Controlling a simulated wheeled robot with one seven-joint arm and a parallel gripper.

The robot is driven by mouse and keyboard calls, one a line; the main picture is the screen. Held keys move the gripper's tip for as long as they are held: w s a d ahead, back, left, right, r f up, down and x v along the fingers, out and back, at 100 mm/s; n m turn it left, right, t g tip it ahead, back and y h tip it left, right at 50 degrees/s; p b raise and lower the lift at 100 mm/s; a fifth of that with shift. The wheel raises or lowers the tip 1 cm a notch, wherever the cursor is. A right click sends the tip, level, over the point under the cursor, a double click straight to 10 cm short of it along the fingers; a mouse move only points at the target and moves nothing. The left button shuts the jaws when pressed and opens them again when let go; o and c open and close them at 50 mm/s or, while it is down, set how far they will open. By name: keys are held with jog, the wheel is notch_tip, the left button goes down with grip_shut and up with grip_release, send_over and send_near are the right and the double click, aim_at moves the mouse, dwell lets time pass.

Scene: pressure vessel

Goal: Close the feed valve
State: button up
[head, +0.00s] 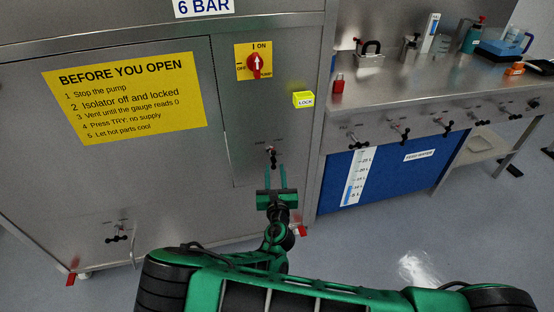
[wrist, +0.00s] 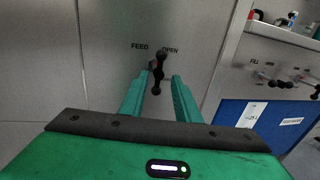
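The feed valve (wrist: 158,76) is a small black handle with a dark red middle on the grey steel panel. In the wrist view "FEED" and "OPEN" are printed above it, and its handle stands roughly upright, slightly tilted. In the head view the feed valve (head: 272,154) sits low on the narrow right panel. My gripper (head: 275,168) is open just in front of and below it. In the wrist view the two green fingers of my gripper (wrist: 155,88) stand apart on either side of the handle. I cannot tell whether either finger touches it.
Another black valve (head: 116,238) is at lower left. A steel bench (head: 400,88) with several valves along its front stands at right. Open floor lies at lower right.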

aim_at(274, 160)
jog(key=w, duration=0.7)
jog(key=shift+w+a, duration=0.1)
jog(key=shift+a, duration=0.3)
